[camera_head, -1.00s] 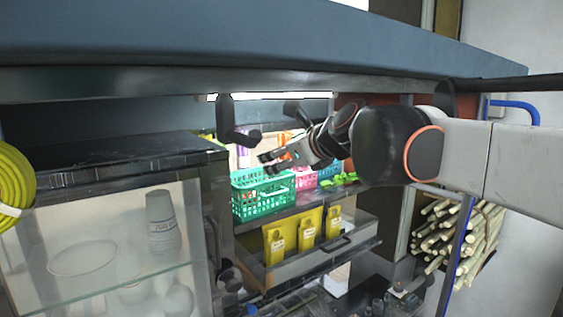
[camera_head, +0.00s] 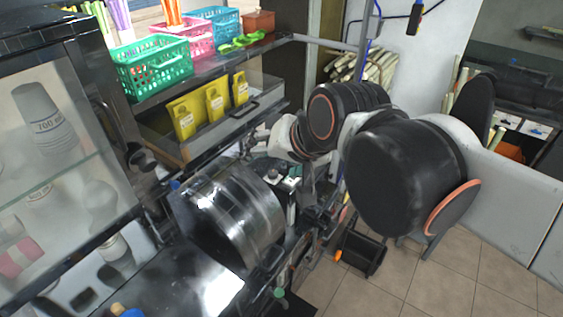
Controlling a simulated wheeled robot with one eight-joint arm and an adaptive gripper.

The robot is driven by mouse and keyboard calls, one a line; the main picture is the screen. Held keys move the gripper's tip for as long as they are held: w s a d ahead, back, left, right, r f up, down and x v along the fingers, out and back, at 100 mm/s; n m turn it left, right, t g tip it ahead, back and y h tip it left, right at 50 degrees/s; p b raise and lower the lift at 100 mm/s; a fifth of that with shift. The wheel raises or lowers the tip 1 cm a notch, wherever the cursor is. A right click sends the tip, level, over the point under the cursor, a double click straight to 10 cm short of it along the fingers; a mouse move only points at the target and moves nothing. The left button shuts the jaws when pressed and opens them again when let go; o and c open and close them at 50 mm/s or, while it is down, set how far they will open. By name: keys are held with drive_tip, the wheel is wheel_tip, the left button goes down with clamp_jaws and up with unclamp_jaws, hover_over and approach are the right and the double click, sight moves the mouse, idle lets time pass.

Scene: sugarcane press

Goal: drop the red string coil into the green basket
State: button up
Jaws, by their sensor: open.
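The green basket (camera_head: 153,68) stands on the upper shelf at the upper left, beside a pink basket. Its lattice sides show, and tall purple and green items rise behind it. I cannot make out a red string coil anywhere in the head view. My arm comes in from the right and bends toward the middle, right of and lower than the basket.
A pink basket (camera_head: 189,39), a blue basket (camera_head: 215,22) and green clips (camera_head: 241,42) share the shelf. Yellow packets (camera_head: 215,104) sit in the tray below. A shiny metal drum (camera_head: 232,215) stands lower. A glass cabinet (camera_head: 60,150) borders the left. Tiled floor is open at lower right.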

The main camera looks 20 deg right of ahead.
drive_tip(key=s+d+f+n+g+h, duration=0.1)
drive_tip(key=s+d+f+n, duration=0.3)
drive_tip(key=s+f+n, duration=0.1)
drive_tip(key=shift+s+f+h, duration=0.3)
drive_tip(key=shift+s+f, duration=0.35)
drive_tip(key=shift+f, duration=0.15)
wheel_tip(320, 180, down, 20)
drive_tip(key=b, duration=2)
